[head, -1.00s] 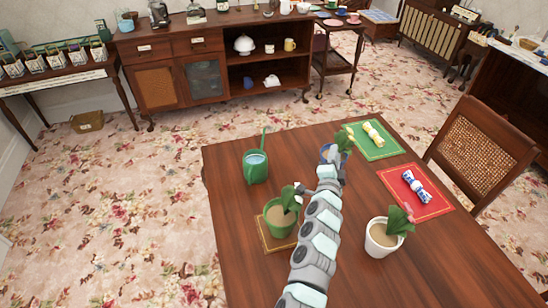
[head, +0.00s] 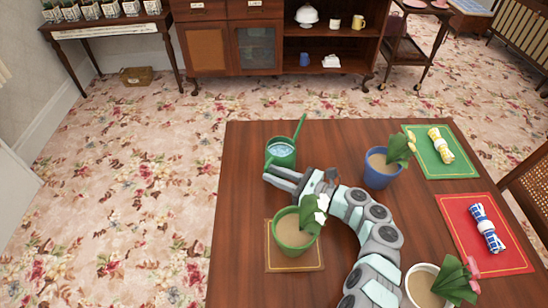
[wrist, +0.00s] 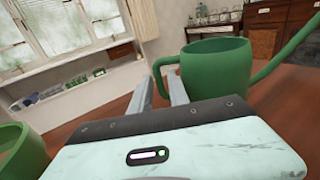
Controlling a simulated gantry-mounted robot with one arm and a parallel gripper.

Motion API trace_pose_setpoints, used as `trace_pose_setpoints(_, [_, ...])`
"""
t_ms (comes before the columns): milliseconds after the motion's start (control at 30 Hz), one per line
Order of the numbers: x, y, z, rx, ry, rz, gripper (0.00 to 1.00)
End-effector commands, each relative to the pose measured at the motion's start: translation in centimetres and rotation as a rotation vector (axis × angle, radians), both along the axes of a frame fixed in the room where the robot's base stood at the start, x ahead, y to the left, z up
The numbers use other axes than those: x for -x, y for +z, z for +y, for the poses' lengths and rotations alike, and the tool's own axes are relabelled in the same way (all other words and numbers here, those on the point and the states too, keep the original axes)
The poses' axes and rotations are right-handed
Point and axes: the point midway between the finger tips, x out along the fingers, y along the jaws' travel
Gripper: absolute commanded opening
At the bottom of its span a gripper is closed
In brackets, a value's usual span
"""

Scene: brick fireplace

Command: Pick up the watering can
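The green watering can (head: 281,157) stands upright near the table's far left edge, water showing inside and its long spout pointing away. In the wrist view the can (wrist: 222,78) is close ahead to the right, with its handle loop on its left side. My gripper (head: 270,175) is at the near side of the can, its two fingers spread and nothing held. In the wrist view the fingers (wrist: 163,80) reach toward the handle, which shows at the gap between their tips. I cannot tell whether they touch it.
A green pot (head: 292,232) with a plant stands just nearer than my gripper on a brown mat. A blue pot (head: 381,172) and a white pot (head: 420,285) stand to the right. Green (head: 463,166) and red (head: 512,262) placemats hold rolled napkins.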

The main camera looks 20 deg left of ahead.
Motion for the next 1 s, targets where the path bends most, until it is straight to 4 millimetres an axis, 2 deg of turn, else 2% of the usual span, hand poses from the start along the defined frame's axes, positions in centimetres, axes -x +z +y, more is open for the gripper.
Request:
trace_pose_setpoints(233, [-0.1, 0.1, 1.0, -0.038, -0.005, -0.006, 0.21])
trace_pose_setpoints(533, [-0.7, 0.0, 4.6, -0.036, -0.007, -0.008, 0.21])
trace_pose_setpoints(800, [-0.7, 0.2, 5.0, -0.035, -0.009, -0.007, 0.21])
trace_pose_setpoints(1000, [-0.8, 0.2, 5.0, -0.034, -0.009, -0.007, 0.06])
